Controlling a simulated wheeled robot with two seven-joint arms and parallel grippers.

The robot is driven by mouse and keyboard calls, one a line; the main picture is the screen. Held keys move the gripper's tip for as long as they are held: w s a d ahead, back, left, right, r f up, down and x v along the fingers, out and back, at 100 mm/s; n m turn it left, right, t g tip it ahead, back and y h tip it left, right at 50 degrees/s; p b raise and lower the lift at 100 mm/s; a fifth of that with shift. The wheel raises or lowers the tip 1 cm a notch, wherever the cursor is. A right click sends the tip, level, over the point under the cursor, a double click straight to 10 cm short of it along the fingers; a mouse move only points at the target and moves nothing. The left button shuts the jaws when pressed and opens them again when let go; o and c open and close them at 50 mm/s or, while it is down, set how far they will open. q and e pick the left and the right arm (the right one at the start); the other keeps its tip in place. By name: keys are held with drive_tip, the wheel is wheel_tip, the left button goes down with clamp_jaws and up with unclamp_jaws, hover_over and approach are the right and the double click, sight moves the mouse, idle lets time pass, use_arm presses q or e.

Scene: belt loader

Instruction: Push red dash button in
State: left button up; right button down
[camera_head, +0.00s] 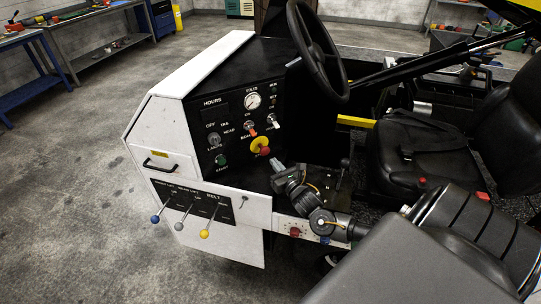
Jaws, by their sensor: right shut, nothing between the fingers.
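The red dash button (265,151) sits on a yellow backing (257,143) low on the black dash panel (236,112). It faces outward, and how far it stands out cannot be told. My right gripper (276,166) is shut and empty, just below and right of the red button. A small gap seems to lie between its tips and the button. My right arm reaches in from the lower right, past the seat. My left gripper is out of view.
A green button (221,160), a gauge (253,101) and toggle switches share the dash. Levers with blue, grey and yellow knobs (205,233) stick out below. The steering wheel (318,50) and black seat (430,150) stand right. Open floor lies left.

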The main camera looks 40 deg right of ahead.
sight(266, 153)
drive_tip(key=w, duration=0.2)
drive_tip(key=shift+w+d+r+p, duration=0.1)
drive_tip(key=shift+w+d+p, duration=0.1)
drive_tip(key=shift+w+p, duration=0.15)
drive_tip(key=shift+w+d, duration=0.15)
drive_tip(key=shift+w, duration=0.5)
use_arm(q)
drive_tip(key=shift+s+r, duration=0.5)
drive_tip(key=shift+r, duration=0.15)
